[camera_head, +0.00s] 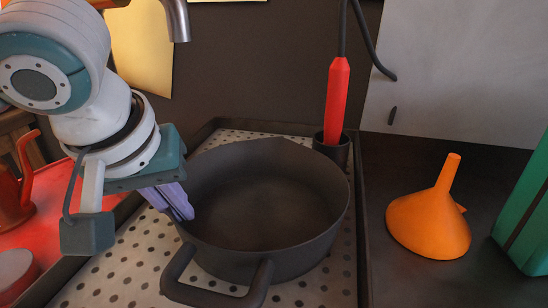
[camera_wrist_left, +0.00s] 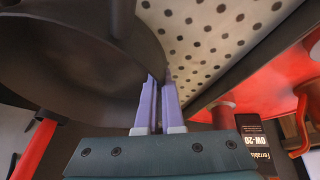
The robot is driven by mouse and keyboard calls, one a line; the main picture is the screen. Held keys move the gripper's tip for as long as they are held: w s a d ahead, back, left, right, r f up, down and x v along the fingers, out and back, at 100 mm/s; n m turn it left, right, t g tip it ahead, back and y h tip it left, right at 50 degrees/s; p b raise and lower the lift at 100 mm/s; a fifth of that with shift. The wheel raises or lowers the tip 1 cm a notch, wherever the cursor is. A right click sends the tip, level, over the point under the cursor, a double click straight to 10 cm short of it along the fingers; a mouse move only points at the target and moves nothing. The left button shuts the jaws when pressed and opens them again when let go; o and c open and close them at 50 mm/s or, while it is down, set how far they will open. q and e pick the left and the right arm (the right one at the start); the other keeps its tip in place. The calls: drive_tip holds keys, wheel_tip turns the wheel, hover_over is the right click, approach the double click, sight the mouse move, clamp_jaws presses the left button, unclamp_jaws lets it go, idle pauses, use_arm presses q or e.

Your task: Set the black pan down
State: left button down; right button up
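The black pan (camera_head: 265,255) is a deep round pan with a loop handle toward me. It is upright and empty, over the perforated light tray (camera_head: 105,280) in the head view. Whether its base touches the tray is hidden. My left gripper (camera_head: 180,203) is at the pan's left rim, its purple fingers closed on the wall. The wrist view shows the two fingers (camera_wrist_left: 159,103) close together with the edge of the pan (camera_wrist_left: 100,60) between them. My right gripper is not in view.
A red-handled tool (camera_head: 337,100) stands in a dark holder (camera_head: 333,150) behind the pan. An orange funnel (camera_head: 428,222) and a green object (camera_head: 527,215) are on the dark surface to the right. The tray has a raised dark rim.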

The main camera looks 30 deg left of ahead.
use_arm(q)
drive_tip(key=c, duration=1.5)
unclamp_jaws()
drive_tip(key=shift+f, duration=0.15)
drive_tip(key=o, duration=0.4)
drive_tip(key=shift+o, duration=0.2)
drive_tip(key=p+v, duration=0.3)
drive_tip(key=v, duration=0.9)
drive_tip(key=shift+r, duration=0.25)
